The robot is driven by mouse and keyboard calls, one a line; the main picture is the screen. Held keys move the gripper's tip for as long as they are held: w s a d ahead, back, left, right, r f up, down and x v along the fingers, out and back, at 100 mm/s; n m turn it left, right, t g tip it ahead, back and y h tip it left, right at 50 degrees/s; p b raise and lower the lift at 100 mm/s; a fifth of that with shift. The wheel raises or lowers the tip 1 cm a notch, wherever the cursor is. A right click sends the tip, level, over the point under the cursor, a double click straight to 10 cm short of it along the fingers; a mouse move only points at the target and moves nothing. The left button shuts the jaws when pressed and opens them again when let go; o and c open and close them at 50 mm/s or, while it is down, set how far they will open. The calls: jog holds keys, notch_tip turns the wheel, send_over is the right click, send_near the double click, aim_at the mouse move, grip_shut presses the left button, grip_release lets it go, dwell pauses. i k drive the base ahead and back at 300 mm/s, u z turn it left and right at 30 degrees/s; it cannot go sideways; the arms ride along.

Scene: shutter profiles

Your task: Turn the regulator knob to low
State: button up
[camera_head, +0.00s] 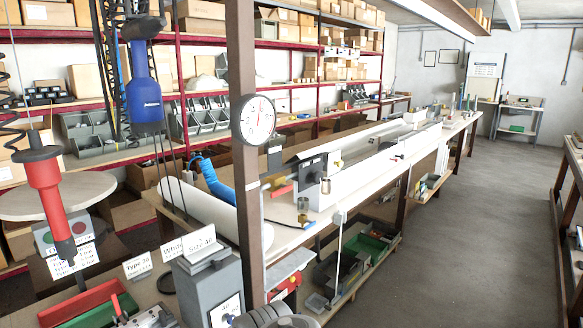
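I cannot tell for sure which part is the regulator knob. A grey box (209,285) at the bottom centre-left has a white dial face (226,311) on its front, cut by the lower picture edge. A dark panel (312,172) with a small round part on its face stands on the long white bench. A round white gauge (257,120) with a red needle is fixed to the brown post. No knob setting is readable. My gripper's fingers are not in view; only grey rounded parts, seemingly of my arm, show at the bottom edge.
The brown post (244,200) stands close in front. A blue tool (144,95) and a red tool (48,190) hang at left. A red tray (85,305) and label cards (137,265) lie near the grey box. The grey floor (470,240) is clear at right.

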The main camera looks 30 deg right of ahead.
aim_at(317, 177)
jog(key=i, duration=0.5)
jog(key=u, duration=2.75)
jog(key=k, duration=1.4)
jog(key=z, duration=1.55)
